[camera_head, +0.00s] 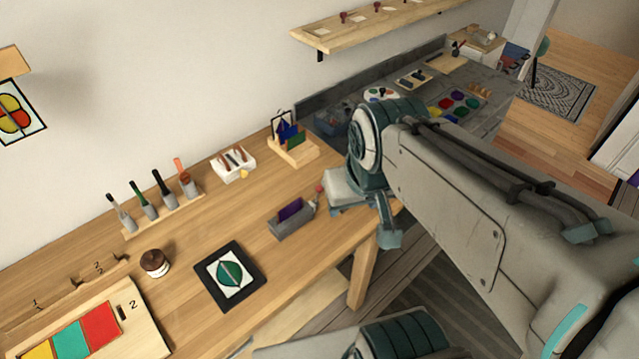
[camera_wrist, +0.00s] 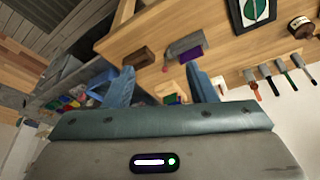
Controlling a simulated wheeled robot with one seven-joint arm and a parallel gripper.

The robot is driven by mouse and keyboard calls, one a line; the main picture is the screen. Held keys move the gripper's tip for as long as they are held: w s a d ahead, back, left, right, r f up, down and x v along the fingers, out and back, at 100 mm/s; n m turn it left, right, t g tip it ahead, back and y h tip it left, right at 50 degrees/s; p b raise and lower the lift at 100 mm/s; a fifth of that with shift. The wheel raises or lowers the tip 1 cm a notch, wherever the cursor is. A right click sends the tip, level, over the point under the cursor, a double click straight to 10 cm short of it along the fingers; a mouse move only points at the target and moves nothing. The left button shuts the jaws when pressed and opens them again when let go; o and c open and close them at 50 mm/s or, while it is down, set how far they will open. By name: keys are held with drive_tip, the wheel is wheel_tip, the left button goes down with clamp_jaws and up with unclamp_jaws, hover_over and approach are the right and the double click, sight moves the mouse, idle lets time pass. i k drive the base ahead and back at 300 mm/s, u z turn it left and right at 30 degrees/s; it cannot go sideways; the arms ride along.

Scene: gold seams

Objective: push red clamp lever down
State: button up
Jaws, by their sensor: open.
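The clamp (camera_head: 291,222) is a grey block holding a purple piece (camera_head: 290,209) near the front edge of the wooden table. Its lever stands up at the right end, with a small red knob (camera_head: 319,188) on top. In the wrist view the grey clamp (camera_wrist: 182,45) and purple piece (camera_wrist: 191,54) show beyond the fingers, with the small red knob (camera_wrist: 166,68) in the gap between them. My gripper (camera_wrist: 160,78) is open, with two blue fingers apart and nothing between them. It seems apart from the lever; the exact distance is unclear.
A framed green leaf picture (camera_head: 231,276) lies left of the clamp. A wooden stand with colored panels (camera_head: 290,142) and a white box (camera_head: 233,165) stand behind it. A tool rack (camera_head: 163,213) and brown jar (camera_head: 155,263) are farther left. Bare tabletop surrounds the clamp.

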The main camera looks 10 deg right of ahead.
sight(318, 189)
drive_tip(key=z, duration=1.15)
drive_tip(key=i, duration=0.4)
drive_tip(key=u, duration=1.45)
